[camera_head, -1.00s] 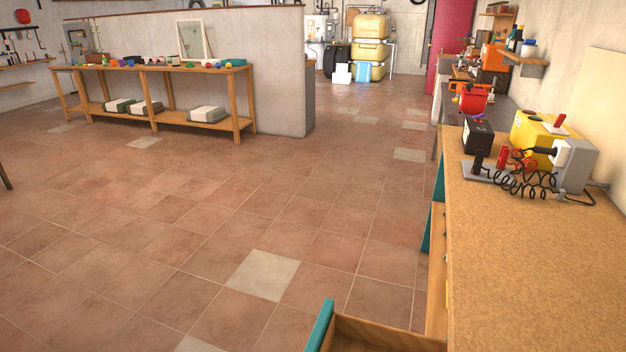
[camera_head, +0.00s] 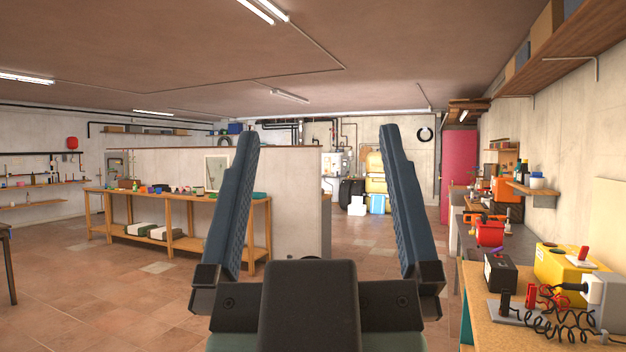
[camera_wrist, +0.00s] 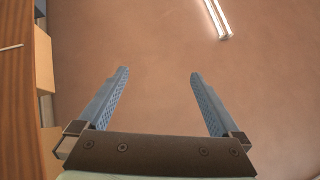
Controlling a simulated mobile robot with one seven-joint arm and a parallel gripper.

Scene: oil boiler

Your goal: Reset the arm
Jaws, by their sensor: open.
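My gripper (camera_head: 315,135) stands upright in the middle of the head view, its two blue-grey fingers spread wide. It is open, with nothing between the fingers. In the wrist view my gripper (camera_wrist: 158,72) also shows open and empty, with the brown ceiling (camera_wrist: 150,40) behind it. The fingers touch nothing. Part of the room behind is hidden by the fingers and the dark gripper body.
A long wooden table (camera_head: 215,204) stands at left before a low wall (camera_head: 290,190). Floor at left is clear.

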